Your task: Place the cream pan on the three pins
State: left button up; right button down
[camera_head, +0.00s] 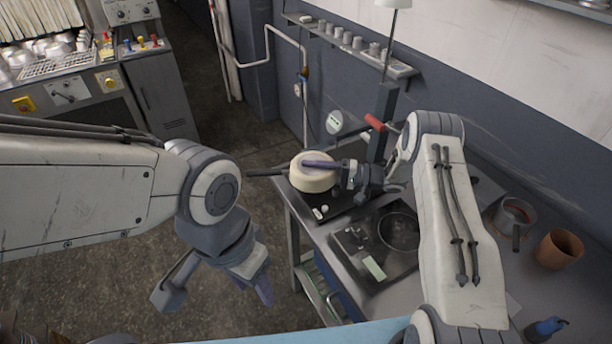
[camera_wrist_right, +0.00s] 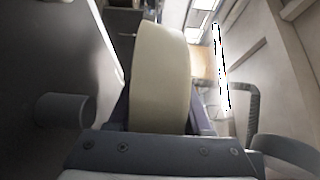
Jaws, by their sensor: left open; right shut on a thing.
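The cream pan (camera_head: 312,181) is a round pan above the dark plate at the far left end of the bench, with a dark handle pointing left. It fills the middle of the right wrist view (camera_wrist_right: 160,75), seen edge-on. My right gripper (camera_head: 322,166) is shut on the cream pan, one finger lying across its top. My left gripper (camera_head: 215,287) is open and empty, hanging over the floor left of the bench. The three pins cannot be made out for certain. A grey cylinder (camera_wrist_right: 62,110) stands out from a dark surface beside the pan. Whether the pan touches anything below is unclear.
A dark hob (camera_head: 375,270) with a round ring lies on the bench nearer me. A grey pot (camera_head: 512,213) and a terracotta pot (camera_head: 558,249) stand at the right. A wall shelf (camera_head: 400,69) runs behind. A dark post (camera_head: 382,120) rises close behind my right gripper.

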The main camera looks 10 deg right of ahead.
jog(key=shift+w+d+f+b, duration=0.1)
jog(key=shift+w+d+b, duration=0.5)
jog(key=shift+d, duration=0.55)
jog(key=shift+w+d+r+b, duration=0.1)
jog(key=shift+w+d+b, duration=0.25)
jog(key=shift+d+b, duration=0.6)
jog(key=shift+w+d+f+b, duration=0.1)
jog(key=shift+w+d+b, duration=0.4)
jog(key=shift+d, duration=0.85)
jog(key=shift+f+b, duration=0.55)
jog(key=shift+f, duration=0.15)
jog(key=shift+f, duration=0.3)
jog(key=shift+c, duration=1.2)
grip_release()
jog(key=shift+s+a, duration=0.1)
